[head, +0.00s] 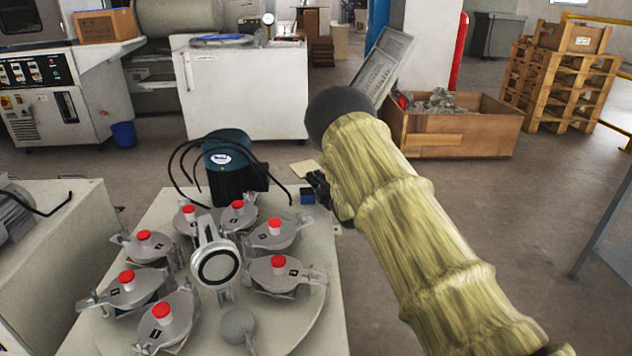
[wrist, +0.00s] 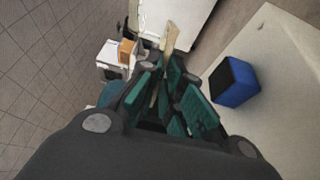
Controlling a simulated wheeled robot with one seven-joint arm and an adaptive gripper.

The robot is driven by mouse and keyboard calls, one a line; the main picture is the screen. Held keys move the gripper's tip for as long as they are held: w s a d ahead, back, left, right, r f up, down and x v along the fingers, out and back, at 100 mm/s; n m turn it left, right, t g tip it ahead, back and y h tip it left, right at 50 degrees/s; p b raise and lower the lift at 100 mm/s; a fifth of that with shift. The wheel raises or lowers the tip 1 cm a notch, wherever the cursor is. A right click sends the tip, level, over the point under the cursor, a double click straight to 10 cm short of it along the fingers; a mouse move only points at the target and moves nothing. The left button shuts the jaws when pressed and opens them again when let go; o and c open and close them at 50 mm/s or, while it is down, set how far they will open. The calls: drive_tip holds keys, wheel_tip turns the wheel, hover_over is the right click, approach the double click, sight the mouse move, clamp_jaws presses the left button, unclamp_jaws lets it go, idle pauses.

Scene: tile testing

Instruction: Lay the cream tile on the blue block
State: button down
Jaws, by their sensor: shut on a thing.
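The cream tile (head: 304,168) sticks out to the left of my gripper (head: 318,184) in the head view. In the wrist view the tile (wrist: 170,40) shows as a narrow strip, nearly edge-on, between the teal finger pads of my gripper (wrist: 166,72). My gripper is shut on the tile. The blue block (head: 307,196) stands near the right edge of the table, just below the tile in the head view. In the wrist view the blue block (wrist: 235,84) is to the right of the fingers, with a gap between it and the tile. My arm partly hides the gripper in the head view.
A round machine with several red-knobbed clamps (head: 215,270) fills the table's front. A dark green motor (head: 232,168) with black cables stands left of the block. The white tabletop (wrist: 283,60) is bare around the block in the wrist view.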

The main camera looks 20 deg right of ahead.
drive_tip(key=shift+f+b, duration=1.5)
drive_tip(key=shift+f, duration=0.9)
drive_tip(key=shift+f+b, duration=0.5)
drive_tip(key=shift+f, duration=1.1)
drive_tip(key=shift+s+f, duration=0.1)
drive_tip(key=shift+f, duration=0.25)
drive_tip(key=c, duration=1.5)
unclamp_jaws()
drive_tip(key=shift+o, duration=0.3)
drive_tip(key=shift+o, duration=0.8)
drive_tip(key=shift+s+p, duration=0.15)
drive_tip(key=shift+p, duration=0.2)
